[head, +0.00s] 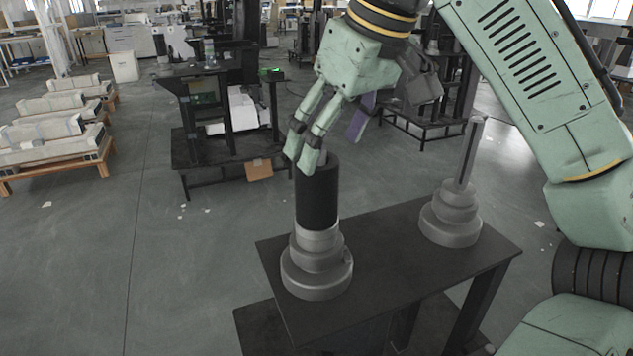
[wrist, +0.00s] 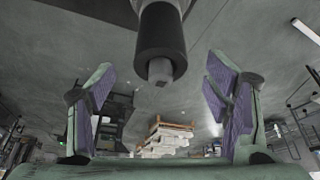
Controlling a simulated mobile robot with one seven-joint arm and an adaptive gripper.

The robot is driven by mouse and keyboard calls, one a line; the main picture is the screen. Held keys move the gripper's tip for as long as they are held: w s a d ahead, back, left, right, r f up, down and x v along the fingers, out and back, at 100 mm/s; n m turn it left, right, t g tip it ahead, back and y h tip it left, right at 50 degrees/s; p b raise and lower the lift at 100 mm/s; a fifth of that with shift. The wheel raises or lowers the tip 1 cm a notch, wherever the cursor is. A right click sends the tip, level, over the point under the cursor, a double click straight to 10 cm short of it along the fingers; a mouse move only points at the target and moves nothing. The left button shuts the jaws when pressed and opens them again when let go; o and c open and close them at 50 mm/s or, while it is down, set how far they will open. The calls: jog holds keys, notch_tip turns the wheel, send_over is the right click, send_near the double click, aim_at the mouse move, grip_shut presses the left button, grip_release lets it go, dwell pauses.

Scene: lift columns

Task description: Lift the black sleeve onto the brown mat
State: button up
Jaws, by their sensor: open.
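The black sleeve (head: 317,196) stands upright around the post of the left stepped grey column (head: 317,272). A short grey post end shows above its top. In the wrist view the sleeve (wrist: 161,32) appears at the top centre, its post end pointing towards the camera. My gripper (head: 332,145) is open and tilted just above and beside the sleeve's top. In the wrist view my gripper (wrist: 160,78) has its fingers spread wide to either side, with nothing between the purple pads. I cannot make out a brown mat for certain.
The right stepped column (head: 450,220) carries a tall bare rod. Both columns stand on a dark table (head: 390,265), with bare tabletop between them. Pallets with pale loads (head: 58,135) and a dark workstation (head: 215,130) stand farther back on the grey floor.

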aim_at(310, 177)
jog(key=x, duration=0.2)
jog(key=shift+a+f, duration=0.15)
jog(key=shift+f, duration=0.2)
jog(key=shift+w+p+x, duration=0.15)
jog(key=shift+p+x, duration=0.05)
jog(key=shift+x, duration=1.25)
jog(key=shift+w+p+x, duration=0.15)
jog(key=shift+x, duration=1.3)
jog(key=shift+a+r, duration=0.2)
jog(key=shift+c, duration=0.5)
jog(key=c, duration=1.3)
jog(key=shift+o, duration=0.2)
jog(key=shift+r, duration=0.1)
notch_tip(310, 177, up, 18)
jog(key=p, duration=0.2)
